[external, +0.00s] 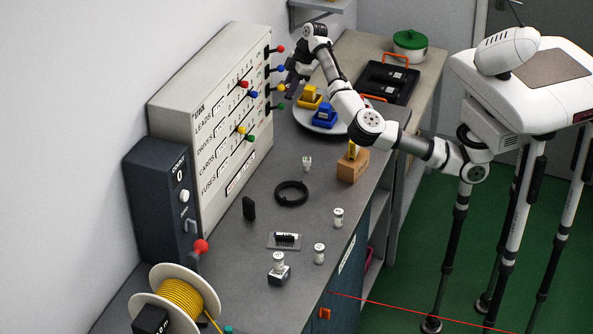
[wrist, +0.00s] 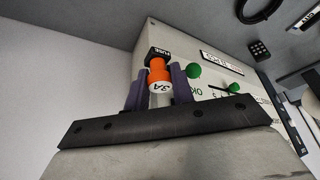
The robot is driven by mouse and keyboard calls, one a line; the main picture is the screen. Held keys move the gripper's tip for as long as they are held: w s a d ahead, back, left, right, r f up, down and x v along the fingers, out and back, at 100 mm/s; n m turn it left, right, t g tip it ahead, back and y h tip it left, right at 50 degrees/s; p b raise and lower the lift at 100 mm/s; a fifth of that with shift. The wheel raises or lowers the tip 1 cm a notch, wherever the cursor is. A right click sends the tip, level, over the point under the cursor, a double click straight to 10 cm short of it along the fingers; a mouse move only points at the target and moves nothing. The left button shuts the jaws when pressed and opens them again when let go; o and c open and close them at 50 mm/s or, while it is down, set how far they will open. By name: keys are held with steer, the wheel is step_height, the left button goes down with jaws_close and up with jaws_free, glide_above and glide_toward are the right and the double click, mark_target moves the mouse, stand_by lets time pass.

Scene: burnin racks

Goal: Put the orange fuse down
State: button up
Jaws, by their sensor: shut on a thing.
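The orange fuse (wrist: 158,76), with a pale end marked 3A, is between the two fingers of my gripper (wrist: 158,92) in the wrist view. My gripper is shut on it. A black piece marked FUSE (wrist: 158,54) is at the fuse's far end; I cannot tell whether they are joined. In the external view my gripper (external: 291,88) is beside the right end of the grey rack panel (external: 170,105), above the bench. The fuse cannot be made out there.
Coloured knobs stick out of the panel. Bare bench lies between the items.

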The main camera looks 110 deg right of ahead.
step_height(320, 180, down, 19)
steer(key=p, duration=0.2)
steer(key=shift+p, duration=0.4)
steer(key=shift+f, duration=0.1)
steer(key=o, duration=1)
steer(key=shift+c, duration=0.2)
steer(key=b+v, duration=0.3)
steer(key=v, duration=0.9)
